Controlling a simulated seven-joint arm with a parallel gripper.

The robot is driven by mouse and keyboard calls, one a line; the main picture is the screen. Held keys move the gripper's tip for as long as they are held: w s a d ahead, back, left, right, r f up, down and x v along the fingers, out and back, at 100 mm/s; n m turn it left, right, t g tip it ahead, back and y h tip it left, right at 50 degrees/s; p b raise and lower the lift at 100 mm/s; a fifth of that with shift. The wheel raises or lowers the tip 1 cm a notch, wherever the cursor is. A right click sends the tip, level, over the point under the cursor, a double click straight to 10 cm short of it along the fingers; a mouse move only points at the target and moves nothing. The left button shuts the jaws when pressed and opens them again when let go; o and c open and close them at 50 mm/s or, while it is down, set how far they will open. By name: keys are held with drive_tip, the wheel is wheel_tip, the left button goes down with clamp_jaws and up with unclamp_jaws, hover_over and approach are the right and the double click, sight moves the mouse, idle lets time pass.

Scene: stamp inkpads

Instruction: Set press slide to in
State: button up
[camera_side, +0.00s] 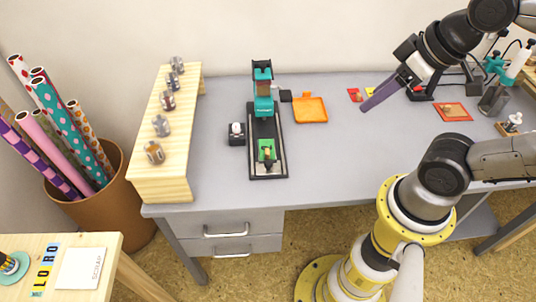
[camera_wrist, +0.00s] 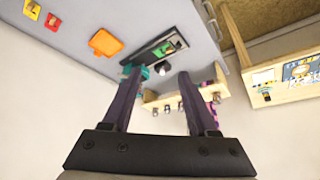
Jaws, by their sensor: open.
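The press (camera_side: 264,105) is a teal and black machine at the back of the grey table, with a long black track running toward the front edge. Its slide carries a green block (camera_side: 266,150) near the front end of the track, clear of the teal head. In the wrist view the green block (camera_wrist: 163,50) shows on the dark track, and the teal head is partly hidden behind one finger. My gripper (camera_side: 366,106) has long purple fingers and is raised to the right of the press, apart from it. The wrist view shows my gripper (camera_wrist: 158,71) open and empty.
A small black box with a white knob (camera_side: 237,131) stands left of the track. An orange tray (camera_side: 311,109) lies to its right. A wooden shelf (camera_side: 164,183) with several stamps stands at the left.

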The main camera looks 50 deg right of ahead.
drive_tip(key=n, duration=0.3)
drive_tip(key=n+g, duration=0.1)
drive_tip(key=n, duration=3.2)
hover_over(268, 163)
drive_tip(key=s, duration=0.6)
wheel_tip(268, 163, down, 15)
drive_tip(key=shift+x, duration=6.8)
drive_tip(key=shift+d, duration=0.1)
clamp_jaws()
